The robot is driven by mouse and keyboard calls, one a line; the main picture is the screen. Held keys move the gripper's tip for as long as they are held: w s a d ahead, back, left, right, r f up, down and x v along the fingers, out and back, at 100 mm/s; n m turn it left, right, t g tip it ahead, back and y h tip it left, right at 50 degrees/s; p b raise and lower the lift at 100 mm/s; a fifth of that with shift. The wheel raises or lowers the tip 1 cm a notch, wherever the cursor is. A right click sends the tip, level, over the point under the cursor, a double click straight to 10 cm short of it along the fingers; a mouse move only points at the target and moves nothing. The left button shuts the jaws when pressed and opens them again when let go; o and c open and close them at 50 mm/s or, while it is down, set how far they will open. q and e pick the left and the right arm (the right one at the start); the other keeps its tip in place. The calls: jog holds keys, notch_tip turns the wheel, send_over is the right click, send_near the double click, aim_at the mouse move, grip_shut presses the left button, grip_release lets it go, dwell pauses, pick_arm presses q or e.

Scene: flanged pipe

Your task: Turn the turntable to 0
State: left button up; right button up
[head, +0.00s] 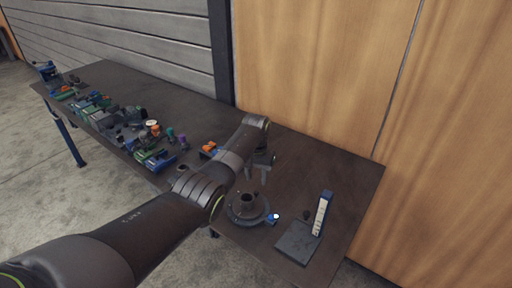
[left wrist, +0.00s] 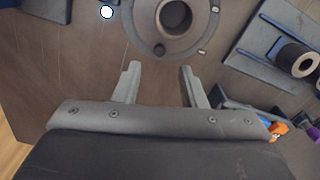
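The turntable (head: 262,217) is a dark round disc near the table's front edge, with the grey flanged pipe (head: 247,199) upright on it. In the left wrist view the pipe (left wrist: 174,16) shows at the top as a ring with a dark bore, on the turntable disc (left wrist: 137,32). A white round spot with blue (head: 276,216) sits at the disc's right side. It also shows in the left wrist view (left wrist: 106,12). My left gripper (head: 258,172) is open and empty, beyond the pipe and apart from it. Its fingers (left wrist: 158,88) point toward the disc. My right gripper is out of view.
A dark plate (head: 297,242) with an upright blue and white scale (head: 321,214) stands right of the turntable. Several coloured parts and tools (head: 120,125) crowd the table's left half. A wooden wall (head: 310,70) borders the back. The table's right rear is clear.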

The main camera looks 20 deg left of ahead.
pick_arm(q)
notch_tip(320, 180, up, 12)
jog(key=b, duration=0.1)
jog(key=shift+f+b, duration=0.2)
jog(key=shift+b, duration=0.15)
jog(key=shift+f, duration=0.1)
